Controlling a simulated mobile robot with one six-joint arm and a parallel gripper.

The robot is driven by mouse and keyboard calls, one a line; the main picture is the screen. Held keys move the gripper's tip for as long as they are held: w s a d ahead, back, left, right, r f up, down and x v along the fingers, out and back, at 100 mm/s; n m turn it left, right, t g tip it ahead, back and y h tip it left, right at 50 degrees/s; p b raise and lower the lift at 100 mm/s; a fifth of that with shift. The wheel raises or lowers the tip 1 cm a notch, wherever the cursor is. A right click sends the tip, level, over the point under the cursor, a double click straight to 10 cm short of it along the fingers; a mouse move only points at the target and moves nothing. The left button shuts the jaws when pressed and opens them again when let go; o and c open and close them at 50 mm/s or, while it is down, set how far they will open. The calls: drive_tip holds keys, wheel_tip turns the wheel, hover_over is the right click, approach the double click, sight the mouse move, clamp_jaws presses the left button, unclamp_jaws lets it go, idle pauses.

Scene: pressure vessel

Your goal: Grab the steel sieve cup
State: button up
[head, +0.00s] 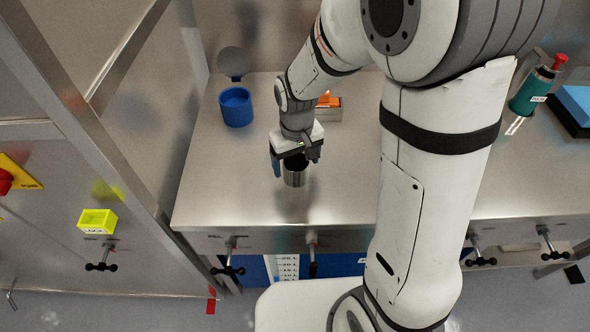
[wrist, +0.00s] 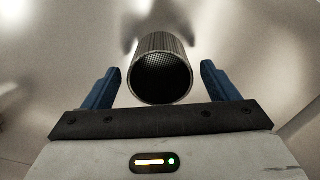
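The steel sieve cup (head: 294,176) stands on the steel bench, below my gripper in the head view. In the wrist view the sieve cup (wrist: 160,72) is a ribbed metal cylinder with a dark mesh inside, seen through its open end. My gripper (head: 296,165) is open, with one blue finger on each side of the cup. In the wrist view the gripper (wrist: 160,84) shows a gap between each finger and the cup wall. The cup's upper part is partly hidden by the gripper in the head view.
A blue cup (head: 236,107) stands at the back left of the bench (head: 215,190). A small metal box with orange contents (head: 328,108) is behind my wrist. A green bottle with a red top (head: 532,90) stands at the right. The bench left of the cup is clear.

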drive_tip(key=c, duration=1)
drive_tip(key=shift+r, duration=0.1)
drive_tip(key=shift+c, duration=0.2)
